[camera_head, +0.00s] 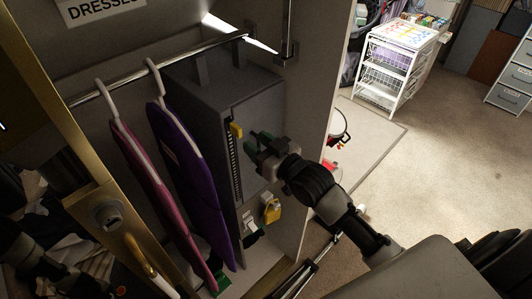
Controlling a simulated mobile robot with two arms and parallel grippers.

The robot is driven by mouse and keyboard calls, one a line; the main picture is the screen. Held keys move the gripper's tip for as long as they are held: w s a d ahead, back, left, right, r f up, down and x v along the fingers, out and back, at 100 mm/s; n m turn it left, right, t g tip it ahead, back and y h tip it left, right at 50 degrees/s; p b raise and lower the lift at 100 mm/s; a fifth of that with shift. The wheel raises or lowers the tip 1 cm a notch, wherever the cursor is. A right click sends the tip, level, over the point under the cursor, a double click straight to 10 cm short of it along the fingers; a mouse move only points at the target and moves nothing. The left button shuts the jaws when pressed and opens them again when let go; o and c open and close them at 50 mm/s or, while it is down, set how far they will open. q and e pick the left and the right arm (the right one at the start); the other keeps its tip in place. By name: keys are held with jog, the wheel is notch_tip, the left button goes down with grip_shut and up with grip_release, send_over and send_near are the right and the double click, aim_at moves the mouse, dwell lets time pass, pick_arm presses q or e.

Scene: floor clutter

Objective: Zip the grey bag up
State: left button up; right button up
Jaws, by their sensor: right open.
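The grey bag (200,88) is a tall, boxy dark grey bag hanging from the rail inside the wardrobe. A dark toothed zip strip (235,170) runs down its front edge. A yellow tab (236,130) sits near the top of that strip. My right gripper (258,143) is open in front of the bag's front panel, a little right of and below the yellow tab. I cannot tell whether it touches the bag. Part of my left arm shows at the lower left, but I cannot make out its gripper.
A purple garment (190,165) and a maroon one (150,180) hang left of the bag. A gold-framed door (105,215) stands in the left foreground. A yellow item (271,209) is low beside the bag. A white basket rack (392,65) stands on open carpet at the right.

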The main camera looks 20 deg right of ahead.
jog(key=shift+v, duration=1.55)
